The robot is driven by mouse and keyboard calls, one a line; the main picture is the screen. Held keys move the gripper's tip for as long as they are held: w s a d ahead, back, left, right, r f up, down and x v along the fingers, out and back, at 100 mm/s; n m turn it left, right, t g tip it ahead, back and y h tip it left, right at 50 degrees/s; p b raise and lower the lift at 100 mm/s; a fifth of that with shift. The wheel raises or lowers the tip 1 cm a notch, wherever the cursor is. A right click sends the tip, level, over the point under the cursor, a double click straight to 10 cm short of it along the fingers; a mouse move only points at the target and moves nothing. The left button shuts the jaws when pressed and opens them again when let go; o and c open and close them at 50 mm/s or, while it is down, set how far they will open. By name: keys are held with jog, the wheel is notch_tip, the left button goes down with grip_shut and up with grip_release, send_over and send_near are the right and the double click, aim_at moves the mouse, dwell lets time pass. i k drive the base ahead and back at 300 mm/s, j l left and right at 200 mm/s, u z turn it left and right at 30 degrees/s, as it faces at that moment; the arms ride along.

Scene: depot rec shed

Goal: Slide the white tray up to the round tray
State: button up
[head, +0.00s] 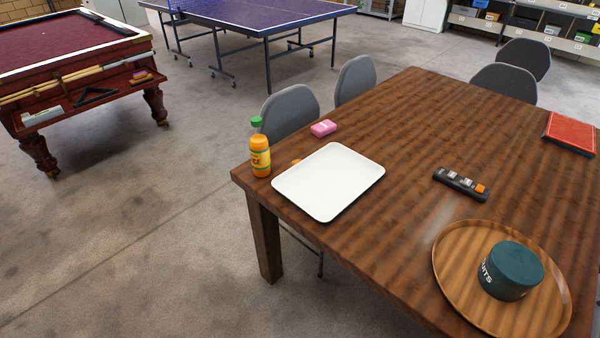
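The white tray (328,181) is rectangular and lies flat and empty near the left corner of the wooden table. The round tray (447,262) is brown and sits near the table's front right, with a dark green cylindrical tub (510,271) standing on it. The two trays are well apart, with bare table between them. My gripper is not in view.
An orange juice bottle (260,155) stands beside the white tray's left end, with a pink object (323,128) behind. A black remote (461,184) lies right of the tray. A red book (570,133) lies farther right.

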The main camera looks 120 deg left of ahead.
aim_at(326, 182)
jog(key=u, duration=3.6)
jog(key=i+j+z, duration=0.35)
jog(key=j, duration=0.3)
jog(key=i+j+z, duration=0.15)
jog(key=j, duration=0.25)
jog(key=i+j+z, duration=0.15)
jog(key=j, duration=0.25)
jog(key=i+j+z, duration=0.15)
jog(key=j, duration=0.25)
jog(key=i+j+z, duration=0.2)
jog(key=j, duration=0.2)
jog(key=j+z, duration=0.15)
jog(key=j, duration=0.25)
